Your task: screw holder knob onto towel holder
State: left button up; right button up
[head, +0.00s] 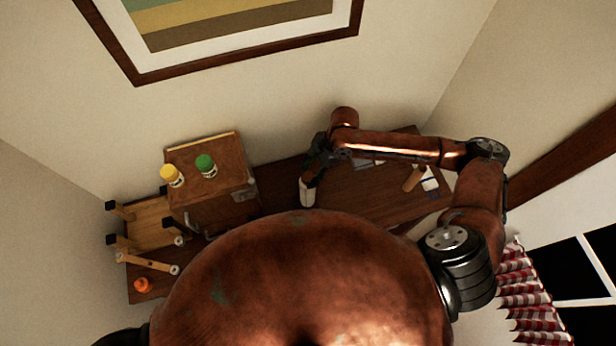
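A wooden rack with dark brackets and rods (148,262), which looks like the towel holder, is at the left end of the desk. Pale round ends show on its rods at the right. I cannot tell which small part is the holder knob. My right gripper (309,182) points down over the middle of the desk, well to the right of the rack. My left gripper is not in view.
A wooden box (235,165) on the desk bears a yellow-labelled jar (172,176) and a green-topped jar (206,166). An orange item (143,285) lies at the front left. A wooden-handled tool (413,179) lies at the right. My body hides the desk's front.

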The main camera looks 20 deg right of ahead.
jog(key=c, duration=0.9)
jog(key=m, duration=0.2)
jog(key=m+t, duration=0.1)
jog(key=m, duration=0.1)
jog(key=shift+s+f+t, duration=0.1)
jog(key=shift+s+t, duration=0.1)
jog(key=shift+t, duration=0.1)
jog(key=shift+m+t, duration=0.4)
jog(key=shift+m, duration=0.6)
jog(key=shift+h, duration=0.3)
